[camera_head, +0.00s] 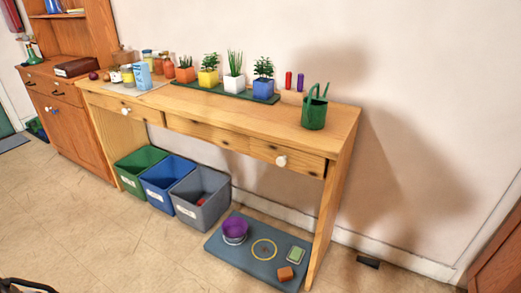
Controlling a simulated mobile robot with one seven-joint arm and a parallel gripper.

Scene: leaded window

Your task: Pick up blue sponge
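I cannot make out a blue sponge for certain in this view. A light blue box-shaped item (142,74) stands among jars at the left part of the wooden table; it looks more like a carton. A small pale green block with a darker rim (296,254) and an orange-brown block (286,273) lie on a blue-grey mat (225,251) on the floor. My gripper is not clearly in view; a dark curved shape cuts into the bottom left corner, and I cannot tell what it is.
The wooden table (215,115) holds potted plants and a green watering can (314,108). Green (128,180), blue (157,190) and grey (187,205) bins stand beneath it. A purple bowl (234,229) sits on the mat. A wooden cabinet (70,125) stands left. The foreground floor is clear.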

